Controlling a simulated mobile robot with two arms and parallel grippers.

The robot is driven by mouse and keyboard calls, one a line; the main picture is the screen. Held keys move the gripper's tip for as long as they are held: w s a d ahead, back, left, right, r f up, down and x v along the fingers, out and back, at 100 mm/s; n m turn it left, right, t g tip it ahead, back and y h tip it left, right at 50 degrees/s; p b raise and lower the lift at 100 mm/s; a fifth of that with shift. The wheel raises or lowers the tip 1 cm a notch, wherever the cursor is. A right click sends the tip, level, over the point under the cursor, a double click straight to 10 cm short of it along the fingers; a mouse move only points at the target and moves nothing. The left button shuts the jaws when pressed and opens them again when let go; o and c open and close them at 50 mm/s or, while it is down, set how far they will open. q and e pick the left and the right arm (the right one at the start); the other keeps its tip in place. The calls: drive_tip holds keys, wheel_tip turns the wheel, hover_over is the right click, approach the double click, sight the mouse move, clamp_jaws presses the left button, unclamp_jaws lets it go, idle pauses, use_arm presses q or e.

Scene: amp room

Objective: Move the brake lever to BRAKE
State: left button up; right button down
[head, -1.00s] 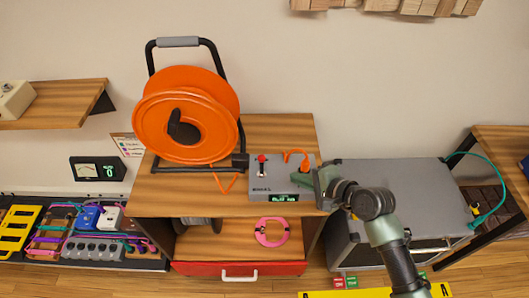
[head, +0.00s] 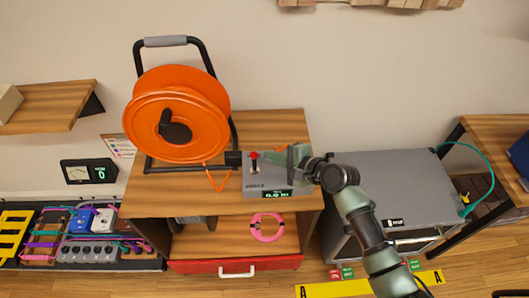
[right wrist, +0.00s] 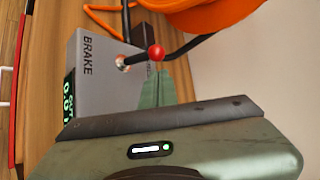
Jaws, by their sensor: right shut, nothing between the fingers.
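The brake lever (head: 254,163) is a short metal stick with a red knob on a grey control box (head: 262,184). In the right wrist view the lever (right wrist: 136,58) leans away from the side of the box printed BRAKE, toward another label that is partly hidden. My right gripper (head: 264,157) is shut and empty, just right of the lever in the head view. In the right wrist view its green fingertips (right wrist: 157,88) are close beside the red knob; I cannot tell whether they touch. My left gripper is not in view.
A large orange cable reel (head: 177,115) on a black frame stands just left of the box on the wooden cabinet (head: 170,200). A pink cable coil (head: 267,227) lies on the shelf below. A grey case (head: 390,180) is at the right.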

sight(254, 160)
drive_tip(key=shift+x, duration=1.95)
drive_tip(key=shift+f, duration=0.1)
drive_tip(key=shift+s+b, duration=0.1)
drive_tip(key=shift+b, duration=0.2)
drive_tip(key=shift+s+t+b, duration=0.1)
drive_tip(key=shift+t+b, duration=0.2)
